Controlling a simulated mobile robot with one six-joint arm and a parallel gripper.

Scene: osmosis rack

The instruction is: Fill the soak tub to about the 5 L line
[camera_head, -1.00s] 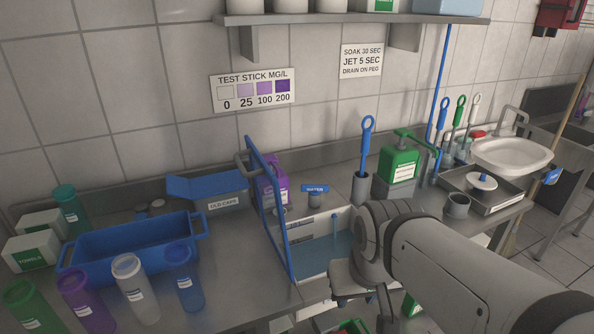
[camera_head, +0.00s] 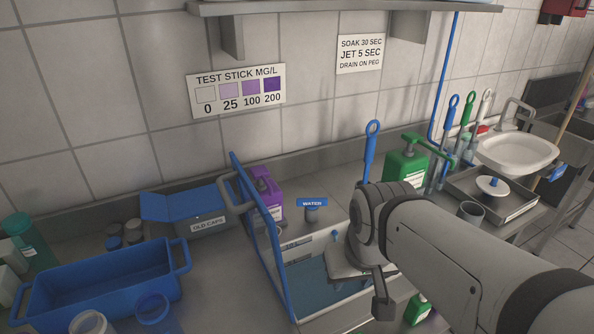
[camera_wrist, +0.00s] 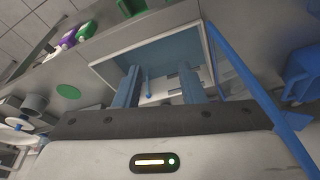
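A pale tub with a blue inside (camera_head: 312,272), which I take for the soak tub, is set at the counter's front; it also shows in the wrist view (camera_wrist: 108,68). A blue surface shows low in it, but I cannot read a level or the 5 L line. The tap with the blue WATER tag (camera_head: 312,204) stands behind it. In the wrist view my gripper (camera_wrist: 160,75) has its two fingers apart with nothing held between them, pointing toward the tub. In the head view my arm hides the tub's right side and most of the gripper.
A blue upright frame (camera_head: 258,240) stands along the tub's left side. A purple jug (camera_head: 268,193) and an old-caps box (camera_head: 208,224) stand behind and left. A large blue bin (camera_head: 100,283) is at left. A green pump bottle (camera_head: 402,167) stands behind my arm.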

